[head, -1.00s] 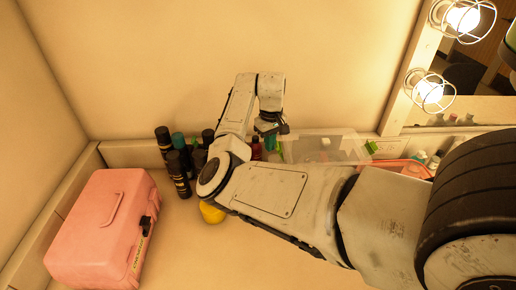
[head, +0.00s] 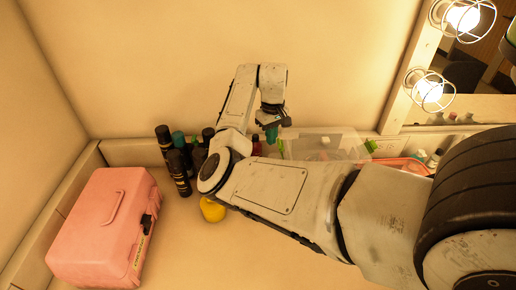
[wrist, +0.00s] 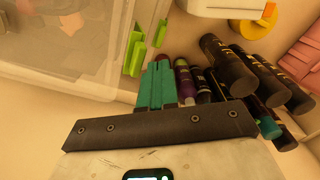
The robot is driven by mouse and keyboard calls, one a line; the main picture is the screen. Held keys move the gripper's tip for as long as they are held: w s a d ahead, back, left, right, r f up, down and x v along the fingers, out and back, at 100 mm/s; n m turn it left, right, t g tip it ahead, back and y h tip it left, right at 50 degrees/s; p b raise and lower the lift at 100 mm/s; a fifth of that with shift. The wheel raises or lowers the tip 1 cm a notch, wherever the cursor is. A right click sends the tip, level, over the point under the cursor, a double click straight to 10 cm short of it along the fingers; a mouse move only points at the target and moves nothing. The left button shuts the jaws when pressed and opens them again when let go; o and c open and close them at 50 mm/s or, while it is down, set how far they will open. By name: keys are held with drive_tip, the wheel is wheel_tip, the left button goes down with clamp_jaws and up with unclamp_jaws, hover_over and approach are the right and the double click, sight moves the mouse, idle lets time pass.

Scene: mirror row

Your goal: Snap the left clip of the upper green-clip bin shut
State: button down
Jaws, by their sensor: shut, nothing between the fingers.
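A clear bin (head: 325,143) with green clips stands at the back wall in the head view. Its left clip (head: 281,149) is at its left end, just below my gripper (head: 272,136). In the wrist view the clear bin (wrist: 60,50) fills the upper left. Two green clip pieces show there, a larger one (wrist: 138,48) and a smaller one (wrist: 161,33); I cannot tell which bin level each belongs to. My gripper's teal fingers (wrist: 158,72) are shut and empty, with tips just below these clips in the picture. Contact is not clear.
Several dark bottles (wrist: 228,65) stand close beside the gripper. A pink case (head: 105,225) is at the left of the counter, and a yellow object (head: 212,211) lies under my arm. A pinkish tray (head: 400,163) is to the right. The front counter is clear.

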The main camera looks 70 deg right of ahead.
drive_tip(key=shift+w+a+r, duration=0.1)
drive_tip(key=shift+w+r, duration=0.05)
drive_tip(key=shift+r, duration=0.8)
drive_tip(key=shift+w+a+r, duration=0.1)
drive_tip(key=shift+w+r, duration=0.05)
drive_tip(key=shift+r, duration=0.8)
